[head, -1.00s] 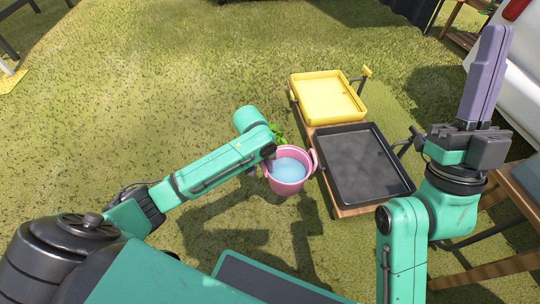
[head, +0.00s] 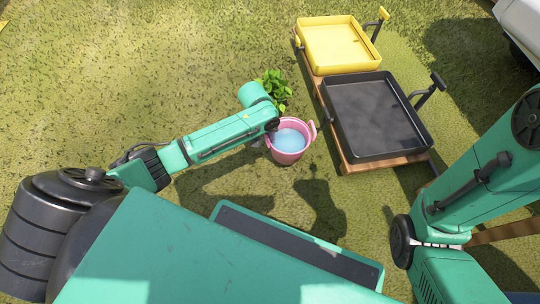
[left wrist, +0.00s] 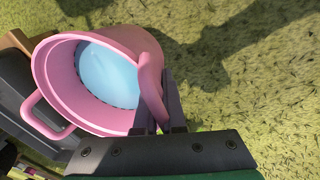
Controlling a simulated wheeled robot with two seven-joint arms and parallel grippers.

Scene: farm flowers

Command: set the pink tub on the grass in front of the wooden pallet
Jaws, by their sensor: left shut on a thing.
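The pink tub (head: 289,156) has two handles and pale blue contents that look like water. It hangs upright from my left gripper, above the grass to the left of the wooden pallet (head: 350,167). In the left wrist view the tub (left wrist: 60,75) fills the upper left. My left gripper (left wrist: 163,118) is shut on its near handle. In the head view my left forearm hides most of that gripper. My right arm comes in at the right edge, and its gripper is out of the picture.
A yellow tray (head: 338,45) and a black tray (head: 376,115) sit on the pallet. A leafy green plant (head: 274,90) stands behind the tub. A white vehicle (head: 520,28) is at the upper right. Open grass (head: 130,60) lies to the left.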

